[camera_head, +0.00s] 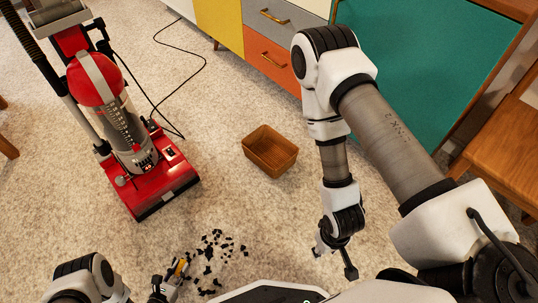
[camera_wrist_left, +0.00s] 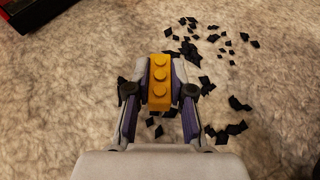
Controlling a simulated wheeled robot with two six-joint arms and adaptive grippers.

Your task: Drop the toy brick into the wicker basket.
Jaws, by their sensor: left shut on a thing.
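The yellow toy brick (camera_head: 181,267) is at the lower left in the head view, between the fingers of my left gripper (camera_head: 174,278). In the left wrist view the brick (camera_wrist_left: 159,75) shows several studs facing the camera, and the gripper (camera_wrist_left: 159,92) is shut on its two sides. The brown wicker basket (camera_head: 270,151) stands upright on the carpet near the middle of the head view, up and to the right of the brick. Its inside looks empty. My right gripper (camera_head: 334,262) hangs to the right, below the basket in the picture, with its fingers apart and nothing between them.
Black scraps (camera_head: 216,250) are scattered on the carpet (camera_head: 225,205) by my left gripper. A red upright vacuum cleaner (camera_head: 160,180) stands at the left, with a black cord behind it. A colored cabinet (camera_head: 220,22) is at the back. Carpet between brick and basket is mostly clear.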

